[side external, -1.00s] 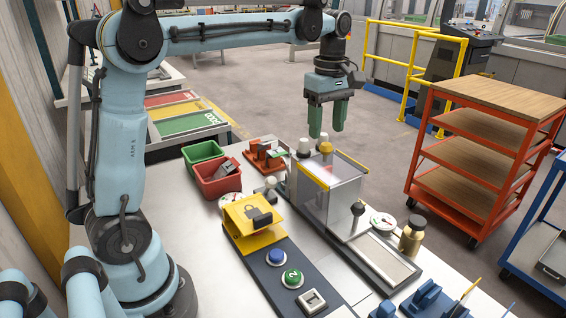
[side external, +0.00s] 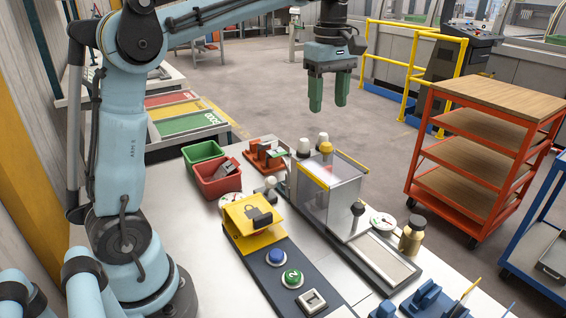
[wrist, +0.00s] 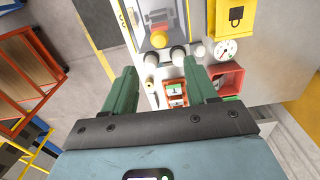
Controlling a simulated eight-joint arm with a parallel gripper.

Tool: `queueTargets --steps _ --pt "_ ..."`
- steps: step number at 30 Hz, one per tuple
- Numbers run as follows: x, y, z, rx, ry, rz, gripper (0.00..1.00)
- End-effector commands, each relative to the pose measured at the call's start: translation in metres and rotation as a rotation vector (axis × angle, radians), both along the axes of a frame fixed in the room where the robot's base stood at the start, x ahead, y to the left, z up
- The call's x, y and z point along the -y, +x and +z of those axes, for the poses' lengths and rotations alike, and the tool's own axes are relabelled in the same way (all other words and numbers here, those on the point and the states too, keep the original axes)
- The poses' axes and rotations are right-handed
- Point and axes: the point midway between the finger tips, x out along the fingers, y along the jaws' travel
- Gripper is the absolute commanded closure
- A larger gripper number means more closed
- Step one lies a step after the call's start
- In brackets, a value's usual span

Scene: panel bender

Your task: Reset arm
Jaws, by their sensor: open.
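My gripper (side external: 328,92) hangs in the air above and behind the clear guarded box (side external: 328,196), its two green fingers apart with nothing between them. It also shows in the wrist view (wrist: 162,92), open and empty, over the back edge of the bench. The box has yellow edge strips and a yellow knob (side external: 326,148) on top. In the wrist view the box (wrist: 170,20) lies at the top, beyond the fingertips. My arm reaches across the top of the side view, partly out of frame.
On the bench are a yellow lock panel (side external: 252,222), a blue button (side external: 276,257), a green button (side external: 292,278), a red bin (side external: 214,187) and a green bin (side external: 203,152). An orange cart (side external: 480,150) stands right. Floor behind the bench is open.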

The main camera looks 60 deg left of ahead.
Motion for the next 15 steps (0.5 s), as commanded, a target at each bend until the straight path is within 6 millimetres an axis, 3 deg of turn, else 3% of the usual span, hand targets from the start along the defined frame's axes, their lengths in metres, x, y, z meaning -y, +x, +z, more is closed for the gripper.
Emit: queueTargets --steps 8,15 --pt "0.022 -0.033 -0.017 0.153 0.055 -0.405 0.43" --pt "0.042 -0.072 -0.052 0.302 0.172 -0.834 0.43"
